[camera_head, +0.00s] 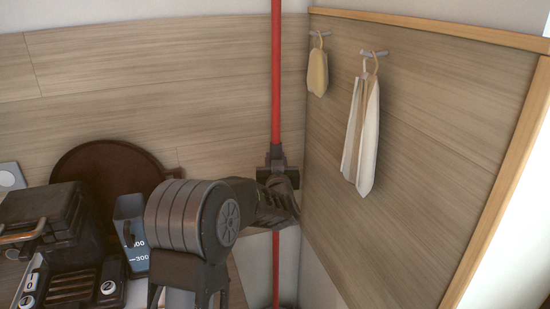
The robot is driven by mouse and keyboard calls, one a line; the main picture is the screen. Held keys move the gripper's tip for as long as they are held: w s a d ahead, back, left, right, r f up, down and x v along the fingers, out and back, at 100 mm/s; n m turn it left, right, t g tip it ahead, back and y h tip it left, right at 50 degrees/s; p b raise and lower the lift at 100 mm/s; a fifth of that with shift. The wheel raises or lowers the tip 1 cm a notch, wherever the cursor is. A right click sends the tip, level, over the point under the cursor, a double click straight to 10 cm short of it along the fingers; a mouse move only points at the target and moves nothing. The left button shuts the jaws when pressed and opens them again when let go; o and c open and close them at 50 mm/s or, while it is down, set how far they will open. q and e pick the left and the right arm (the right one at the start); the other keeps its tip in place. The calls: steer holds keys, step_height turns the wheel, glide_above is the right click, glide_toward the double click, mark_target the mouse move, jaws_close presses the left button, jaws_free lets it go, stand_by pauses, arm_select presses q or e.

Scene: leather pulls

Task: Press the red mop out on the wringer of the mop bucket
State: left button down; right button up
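The red mop shows only as its upright red handle (276,70), which runs from the top edge down past my gripper in front of the corner of the panelled wall. My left gripper (278,172) has its dark fingers closed around the handle. My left arm comes up from the bottom, left of the middle, and reaches right to the handle. The handle continues below the gripper to the bottom edge. The mop head, the bucket and the wringer are not in view. My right gripper is not in view.
On the left are a black appliance (45,215), a blue-grey measuring jug (131,222) and a round brown board (105,160) leaning on the wall. A white cloth (369,130) and a small cream mitt-like item (317,73) hang from pegs on the right wall panel.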

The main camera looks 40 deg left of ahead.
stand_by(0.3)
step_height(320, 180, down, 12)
steer(key=b, duration=1.1)
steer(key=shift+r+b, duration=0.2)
steer(key=shift+b, duration=0.1)
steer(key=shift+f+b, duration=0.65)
steer(key=shift+b, duration=0.05)
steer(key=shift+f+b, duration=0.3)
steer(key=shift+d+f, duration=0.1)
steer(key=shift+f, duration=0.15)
stand_by(0.9)
